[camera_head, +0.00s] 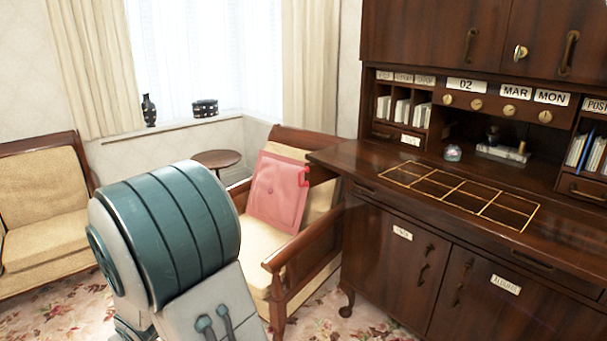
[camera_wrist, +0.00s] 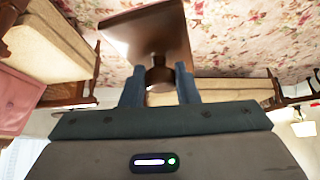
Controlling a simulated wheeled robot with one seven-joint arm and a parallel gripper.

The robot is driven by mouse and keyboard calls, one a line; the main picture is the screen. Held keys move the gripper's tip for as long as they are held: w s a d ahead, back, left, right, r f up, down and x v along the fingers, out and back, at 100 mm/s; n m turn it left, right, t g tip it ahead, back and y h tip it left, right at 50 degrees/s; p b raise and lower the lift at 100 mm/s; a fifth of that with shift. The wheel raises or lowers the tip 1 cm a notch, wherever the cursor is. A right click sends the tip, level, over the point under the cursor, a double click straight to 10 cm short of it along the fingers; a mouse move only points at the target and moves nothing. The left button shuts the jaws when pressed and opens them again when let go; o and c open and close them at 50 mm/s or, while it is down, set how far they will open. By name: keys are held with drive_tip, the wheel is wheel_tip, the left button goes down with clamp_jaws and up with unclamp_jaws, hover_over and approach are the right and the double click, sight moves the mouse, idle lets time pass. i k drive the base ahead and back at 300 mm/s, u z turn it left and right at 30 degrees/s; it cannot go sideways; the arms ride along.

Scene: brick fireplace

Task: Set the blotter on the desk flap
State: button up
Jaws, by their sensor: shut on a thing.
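The blotter (camera_wrist: 145,32) is a dark brown, roughly rectangular block with a knob handle, seen in the wrist view. My gripper (camera_wrist: 159,78) is shut on its knob and holds it up over the carpet, with the block beyond the fingertips. In the head view my arm hides both the gripper and the blotter. The desk flap (camera_head: 345,160) is the dark wooden writing surface at the right of the head view. A gold-lined grid of rectangles is marked on it, and these rectangles look empty.
An armchair (camera_head: 270,278) with a pink cushion (camera_head: 278,192) stands left of the desk, close to the flap's edge. A glass inkwell (camera_head: 452,153) and a pen stand (camera_head: 503,153) sit at the back of the flap. A sofa (camera_head: 40,215) and a round side table (camera_head: 216,158) are farther left.

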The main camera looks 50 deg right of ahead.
sight(505, 210)
drive_tip(key=k, duration=0.4)
drive_tip(key=z, duration=2.7)
